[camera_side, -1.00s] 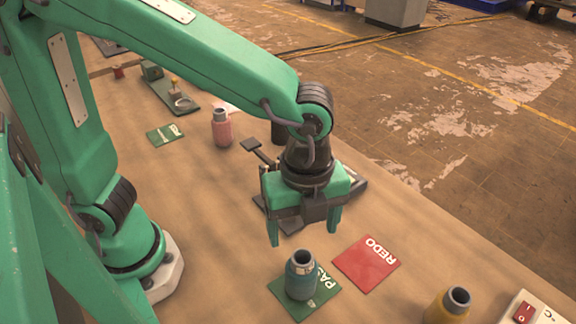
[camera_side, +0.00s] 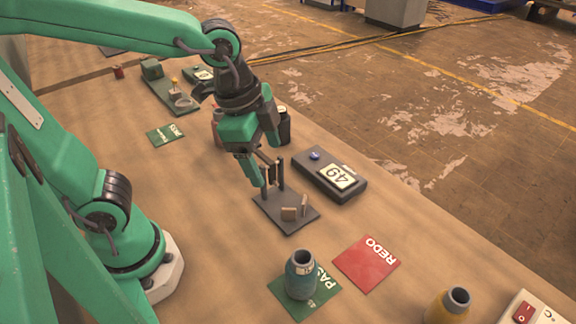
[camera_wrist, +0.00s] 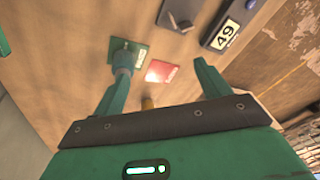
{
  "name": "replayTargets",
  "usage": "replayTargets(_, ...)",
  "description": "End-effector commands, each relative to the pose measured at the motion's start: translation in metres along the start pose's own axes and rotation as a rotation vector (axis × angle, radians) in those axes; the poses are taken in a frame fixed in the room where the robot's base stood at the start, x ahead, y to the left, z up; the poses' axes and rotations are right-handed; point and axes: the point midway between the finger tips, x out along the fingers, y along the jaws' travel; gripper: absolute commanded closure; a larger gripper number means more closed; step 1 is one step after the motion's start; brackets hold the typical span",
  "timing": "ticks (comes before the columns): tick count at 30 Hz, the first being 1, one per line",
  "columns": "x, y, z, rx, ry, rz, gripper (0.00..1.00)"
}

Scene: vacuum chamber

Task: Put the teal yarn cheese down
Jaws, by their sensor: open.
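The teal yarn cheese (camera_side: 300,277) stands upright on the green PASS card (camera_side: 328,290) in the side view, with nothing holding it. In the wrist view the teal yarn cheese (camera_wrist: 122,60) shows beyond the left fingertip, on the green card (camera_wrist: 140,51). My gripper (camera_side: 263,164) is open and empty, up and back from the teal cheese, over the dark fixture plate. Its two spread fingers also show in the wrist view (camera_wrist: 160,72).
A red REDO card (camera_side: 366,262) lies right of the PASS card. A dark plate with small uprights (camera_side: 285,217) and a box marked 49 (camera_side: 330,175) stand behind. A yellow cheese (camera_side: 447,306) and switch box (camera_side: 530,311) are front right. A pink cheese (camera_side: 217,131) is partly hidden by my gripper.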

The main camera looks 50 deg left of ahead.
Motion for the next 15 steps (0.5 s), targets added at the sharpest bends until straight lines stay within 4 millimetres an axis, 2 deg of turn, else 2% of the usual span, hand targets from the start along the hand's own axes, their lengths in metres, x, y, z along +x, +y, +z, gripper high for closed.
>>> replayTargets(3,-0.014,-0.016,0.029,-0.268,0.048,-0.064,0.24)
replayTargets(9,-0.029,-0.030,0.069,-0.661,0.127,-0.149,0.24)
replayTargets(15,-0.035,-0.034,0.091,-0.882,0.182,-0.196,0.24)
